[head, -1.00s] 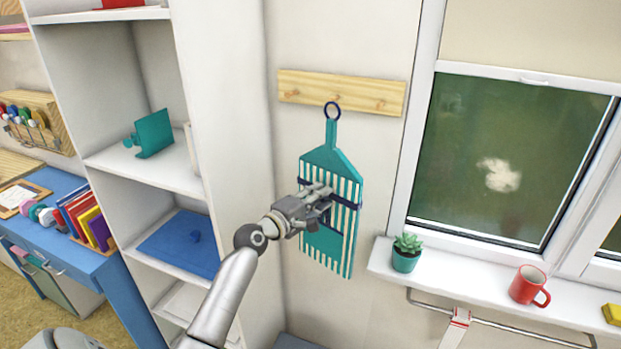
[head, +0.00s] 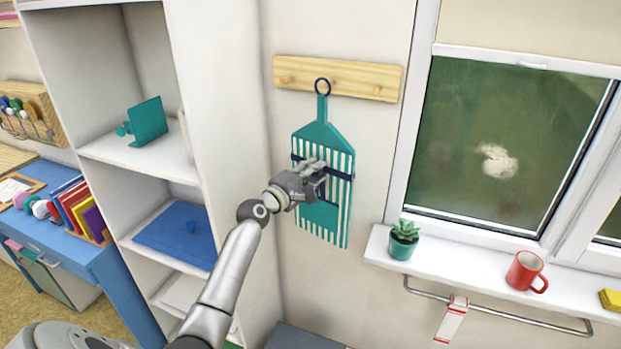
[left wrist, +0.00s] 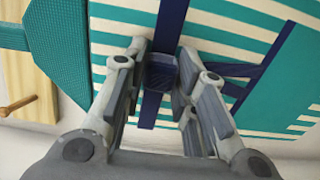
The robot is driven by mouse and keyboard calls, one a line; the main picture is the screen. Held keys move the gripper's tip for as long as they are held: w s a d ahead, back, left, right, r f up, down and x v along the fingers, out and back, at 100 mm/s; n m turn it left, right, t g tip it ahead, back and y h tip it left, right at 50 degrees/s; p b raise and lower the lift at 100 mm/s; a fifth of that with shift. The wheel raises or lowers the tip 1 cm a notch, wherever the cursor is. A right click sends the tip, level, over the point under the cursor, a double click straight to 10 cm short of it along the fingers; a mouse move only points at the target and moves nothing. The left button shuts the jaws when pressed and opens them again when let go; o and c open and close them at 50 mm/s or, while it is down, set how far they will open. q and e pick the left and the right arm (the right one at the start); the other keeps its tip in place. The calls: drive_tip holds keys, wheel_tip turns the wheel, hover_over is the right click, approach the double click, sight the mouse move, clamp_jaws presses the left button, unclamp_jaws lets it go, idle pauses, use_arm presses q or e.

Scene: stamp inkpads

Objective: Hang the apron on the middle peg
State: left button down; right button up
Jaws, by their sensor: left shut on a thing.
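The teal apron (head: 322,134) with pale stripes hangs upright in front of the wall. The left wrist view shows the fingers (left wrist: 162,72) closed on a dark blue block on that band. A peg (left wrist: 18,104) shows there at the left. My right gripper is not in view.
A tall white shelf unit (head: 232,130) stands left of the apron. A window and a white sill (head: 455,268) with a potted succulent (head: 403,242) and a red mug (head: 526,271) are to the right. A metal rail (head: 510,313) runs below the sill.

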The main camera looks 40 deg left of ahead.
use_arm(q)
drive_tip(key=shift+w+a+f+b, duration=0.2)
drive_tip(key=shift+w+b, duration=0.55)
drive_tip(key=shift+w, duration=0.15)
drive_tip(key=shift+w+a+f+b, duration=0.2)
drive_tip(key=shift+w+a+b, duration=0.05)
drive_tip(key=shift+w+b, duration=0.6)
drive_tip(key=shift+w+a+f+b, duration=0.2)
drive_tip(key=shift+w+b, duration=0.5)
drive_tip(key=shift+w, duration=0.25)
